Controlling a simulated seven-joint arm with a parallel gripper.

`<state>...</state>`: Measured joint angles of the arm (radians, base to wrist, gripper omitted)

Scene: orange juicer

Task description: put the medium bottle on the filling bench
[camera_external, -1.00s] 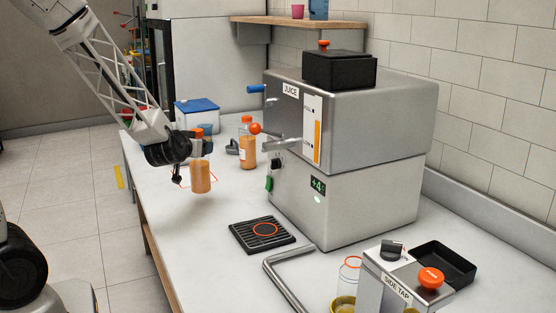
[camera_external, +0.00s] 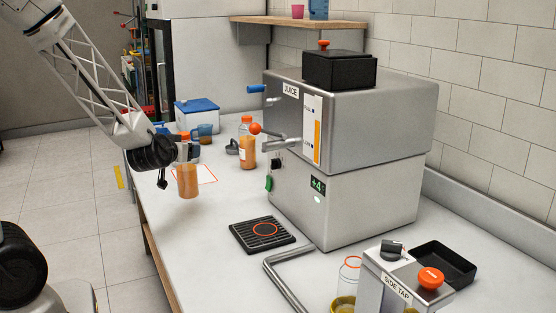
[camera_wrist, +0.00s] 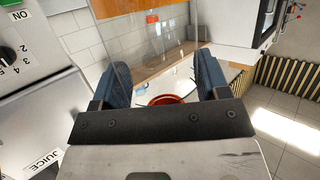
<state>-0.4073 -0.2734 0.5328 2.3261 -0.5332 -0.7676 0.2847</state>
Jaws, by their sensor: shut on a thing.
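My gripper (camera_external: 188,152) is shut on a bottle (camera_external: 187,182) of orange juice with an orange cap. It holds the bottle roughly upright near the left edge of the white bench (camera_external: 215,205), apparently above the surface. A second orange-capped juice bottle (camera_external: 247,150) stands farther back beside the juicer. I cannot tell by size which bottle is the medium one.
A red outlined square (camera_external: 207,174) is marked on the bench just right of the held bottle. A black grate (camera_external: 262,235) with an orange ring lies in front of the steel juicer (camera_external: 350,195).

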